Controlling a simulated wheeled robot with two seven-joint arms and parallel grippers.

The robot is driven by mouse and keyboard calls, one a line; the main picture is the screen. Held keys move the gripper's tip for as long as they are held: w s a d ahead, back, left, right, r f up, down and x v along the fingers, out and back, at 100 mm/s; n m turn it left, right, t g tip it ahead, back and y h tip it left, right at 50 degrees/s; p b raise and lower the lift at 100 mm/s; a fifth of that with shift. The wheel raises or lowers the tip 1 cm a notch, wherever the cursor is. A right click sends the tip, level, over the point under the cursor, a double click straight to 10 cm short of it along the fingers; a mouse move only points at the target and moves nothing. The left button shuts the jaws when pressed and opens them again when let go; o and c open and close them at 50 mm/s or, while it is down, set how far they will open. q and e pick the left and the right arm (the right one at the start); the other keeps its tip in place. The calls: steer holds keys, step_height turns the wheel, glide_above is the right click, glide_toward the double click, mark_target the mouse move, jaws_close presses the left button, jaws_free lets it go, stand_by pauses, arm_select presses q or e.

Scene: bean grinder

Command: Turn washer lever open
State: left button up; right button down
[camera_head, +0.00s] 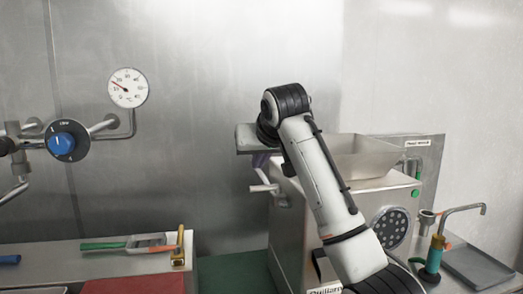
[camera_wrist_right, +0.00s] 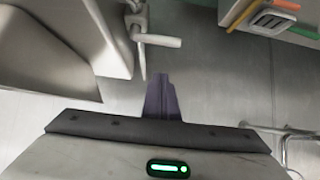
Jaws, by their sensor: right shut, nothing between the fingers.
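A pale lever (camera_head: 264,187) sticks out from the left side of the steel grinder machine (camera_head: 292,222). It also shows in the right wrist view (camera_wrist_right: 157,41), beyond my fingertips. I take it as the washer lever, though no label on it is readable. My right gripper (camera_head: 261,160) is just above the lever in the head view, its dark purple fingers partly hidden by the wrist. In the right wrist view the right gripper (camera_wrist_right: 162,84) has its fingers together, with a visible gap between them and the lever. It holds nothing. My left gripper is out of view.
A steel hopper (camera_head: 365,157) tops the machine. A gauge (camera_head: 128,88) and a blue-knobbed valve (camera_head: 62,140) are at left. A bench (camera_head: 60,258) with green- and orange-handled tools stands front left. A tap (camera_head: 462,209) and tray (camera_head: 478,268) are at right.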

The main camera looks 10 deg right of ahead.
mark_target(260, 187)
steer(key=shift+s+f+p, duration=0.2)
steer(key=shift+f, duration=0.85)
steer(key=shift+s+f+p, duration=0.15)
steer(key=shift+f+p, duration=0.05)
steer(key=shift+f, duration=0.85)
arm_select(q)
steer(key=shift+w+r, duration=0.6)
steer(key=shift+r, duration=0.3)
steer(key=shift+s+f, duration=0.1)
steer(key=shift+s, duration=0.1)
